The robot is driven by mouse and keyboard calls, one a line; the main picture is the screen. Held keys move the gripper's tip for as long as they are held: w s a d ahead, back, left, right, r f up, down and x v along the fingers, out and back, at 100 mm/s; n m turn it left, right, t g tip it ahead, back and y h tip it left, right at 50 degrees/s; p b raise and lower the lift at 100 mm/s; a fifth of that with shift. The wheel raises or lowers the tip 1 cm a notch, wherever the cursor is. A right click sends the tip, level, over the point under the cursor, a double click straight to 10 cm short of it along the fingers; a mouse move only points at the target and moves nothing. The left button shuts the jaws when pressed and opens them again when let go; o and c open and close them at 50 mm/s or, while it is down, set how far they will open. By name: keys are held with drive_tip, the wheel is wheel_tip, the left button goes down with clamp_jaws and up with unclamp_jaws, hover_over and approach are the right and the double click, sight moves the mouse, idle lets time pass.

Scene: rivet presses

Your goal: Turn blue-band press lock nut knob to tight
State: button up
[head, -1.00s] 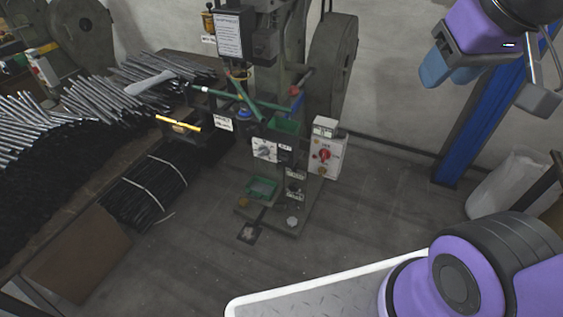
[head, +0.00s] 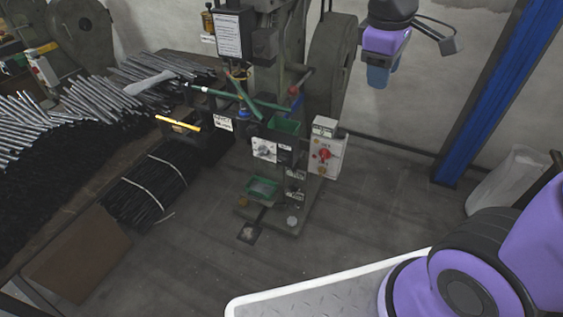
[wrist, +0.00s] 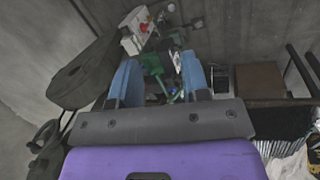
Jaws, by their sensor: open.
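The press (head: 265,60) in the middle of the head view is grey-green, with green tubes and a small blue part (head: 244,113) on its front; I cannot tell whether this is the blue band. A white dial with a knob (head: 264,149) sits on its front panel. I cannot single out the lock nut knob for certain. My gripper (head: 378,73) hangs right of the press flywheel, apart from the press, with its blue fingers pointing down. In the wrist view my gripper (wrist: 160,78) has its fingers apart and nothing between them, with the press beyond them.
A white control box (head: 325,150) with a red switch stands at the press's right. Metal rods (head: 95,95) cover the bench at left. A blue post (head: 480,100) and a white sack (head: 508,175) stand at right. The floor right of the press is clear.

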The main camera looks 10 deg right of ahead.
drive_tip(key=w+a+f+n+h, duration=0.4)
drive_tip(key=w+f+n, duration=0.4)
drive_tip(key=f, duration=0.3)
drive_tip(key=w+a+f+n+h, duration=0.45)
drive_tip(key=w+f+n, duration=0.25)
drive_tip(key=f, duration=0.4)
drive_tip(key=n+t, duration=1.3)
drive_tip(key=n, duration=1)
approach(282, 161)
drive_tip(key=x, duration=1)
drive_tip(key=shift+a, duration=0.1)
clamp_jaws()
